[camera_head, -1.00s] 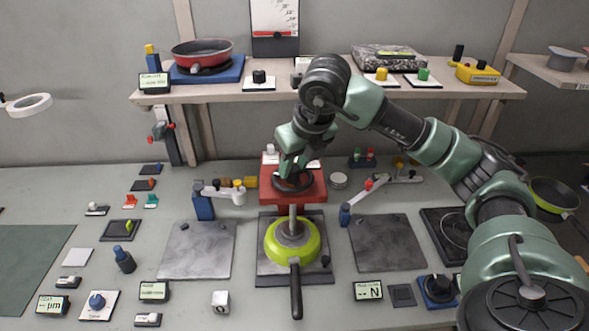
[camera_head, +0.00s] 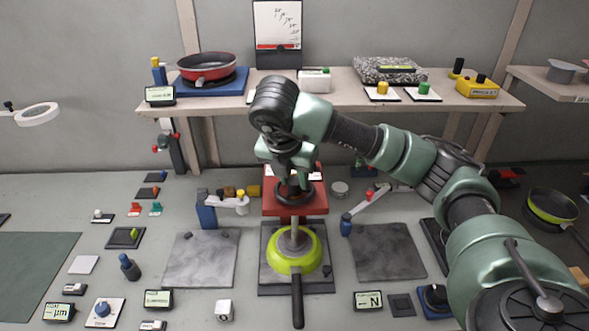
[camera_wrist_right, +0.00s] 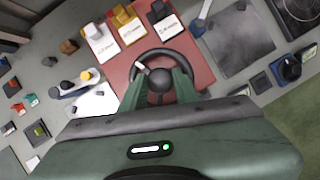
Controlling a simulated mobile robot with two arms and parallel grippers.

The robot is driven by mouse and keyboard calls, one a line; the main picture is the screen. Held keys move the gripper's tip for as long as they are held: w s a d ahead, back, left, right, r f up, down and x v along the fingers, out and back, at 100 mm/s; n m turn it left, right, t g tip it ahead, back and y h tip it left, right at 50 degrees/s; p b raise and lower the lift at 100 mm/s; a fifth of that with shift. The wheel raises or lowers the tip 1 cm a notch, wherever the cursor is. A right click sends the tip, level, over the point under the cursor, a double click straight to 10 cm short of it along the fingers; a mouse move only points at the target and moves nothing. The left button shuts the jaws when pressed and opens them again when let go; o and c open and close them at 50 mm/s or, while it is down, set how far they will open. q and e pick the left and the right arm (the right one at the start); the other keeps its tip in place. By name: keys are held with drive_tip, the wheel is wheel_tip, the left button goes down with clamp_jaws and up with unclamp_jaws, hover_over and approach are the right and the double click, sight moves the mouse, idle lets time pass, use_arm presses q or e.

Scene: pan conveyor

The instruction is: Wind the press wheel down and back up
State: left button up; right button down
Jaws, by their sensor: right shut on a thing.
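The dark press wheel (camera_head: 309,194) lies flat on top of the red press (camera_head: 292,210). It also shows in the right wrist view (camera_wrist_right: 160,54), with a small pale handle on its near left part. My right gripper (camera_head: 294,178) reaches down onto the wheel from above. In the right wrist view its two green fingers (camera_wrist_right: 159,88) are shut on the wheel around its dark hub. Below the press, a grey rod stands over a green pan (camera_head: 291,262) with a black handle pointing to the front. My left gripper is not in view.
Grey plates (camera_head: 200,262) lie left and right (camera_head: 388,253) of the press. Hinged arms on blue posts (camera_head: 206,211) stand close on both sides. The shelf (camera_head: 225,112) behind holds a red pan (camera_head: 207,68). Several small devices fill the left bench.

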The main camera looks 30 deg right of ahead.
sight(286, 197)
drive_tip(key=shift+r+m+g+p, duration=0.1)
drive_tip(key=shift+m+g+p, duration=0.3)
drive_tip(key=shift+m+p, duration=0.6)
drive_tip(key=c, duration=1.1)
unclamp_jaws()
drive_tip(key=shift+o, duration=0.2)
drive_tip(key=v, duration=0.7)
drive_tip(key=shift+a+r+p, duration=0.25)
drive_tip(key=shift+p, duration=0.15)
